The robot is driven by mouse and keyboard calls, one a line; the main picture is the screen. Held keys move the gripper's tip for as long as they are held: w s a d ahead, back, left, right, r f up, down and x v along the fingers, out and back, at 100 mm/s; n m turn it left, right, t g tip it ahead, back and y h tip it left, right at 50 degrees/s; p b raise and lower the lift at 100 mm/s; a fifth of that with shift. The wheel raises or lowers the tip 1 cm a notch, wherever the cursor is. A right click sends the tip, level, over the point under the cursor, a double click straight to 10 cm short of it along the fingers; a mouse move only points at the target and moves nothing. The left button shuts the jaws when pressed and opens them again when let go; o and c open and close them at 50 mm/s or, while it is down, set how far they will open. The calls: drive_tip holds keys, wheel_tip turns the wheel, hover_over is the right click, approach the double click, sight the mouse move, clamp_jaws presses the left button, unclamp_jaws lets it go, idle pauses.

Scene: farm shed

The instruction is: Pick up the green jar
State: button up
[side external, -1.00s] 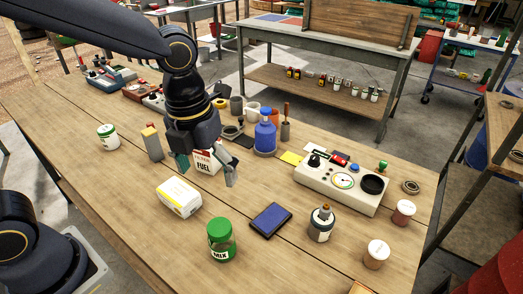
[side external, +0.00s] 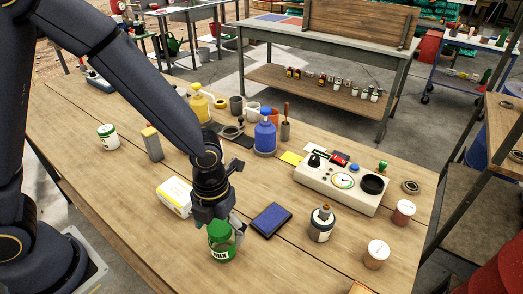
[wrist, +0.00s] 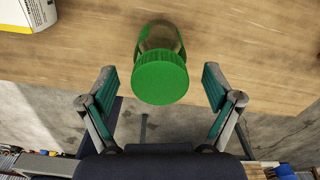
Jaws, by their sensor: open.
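The green jar (side external: 222,248) stands upright on the wooden table near its front edge, with a label reading MIX. In the wrist view its green lid (wrist: 160,79) faces the camera, centred between the fingers and a little ahead of their tips. In the wrist view my gripper (wrist: 160,85) is open, with one green-padded finger on each side of the lid and a gap to both. The fingers hold nothing.
A white and yellow carton (side external: 174,196) lies just left of my gripper. The table's front edge is close to the jar.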

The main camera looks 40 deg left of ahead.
wheel_tip(320, 180, down, 4)
drive_tip(key=shift+r, duration=0.25)
drive_tip(key=shift+c, duration=0.2)
drive_tip(key=c, duration=1.2)
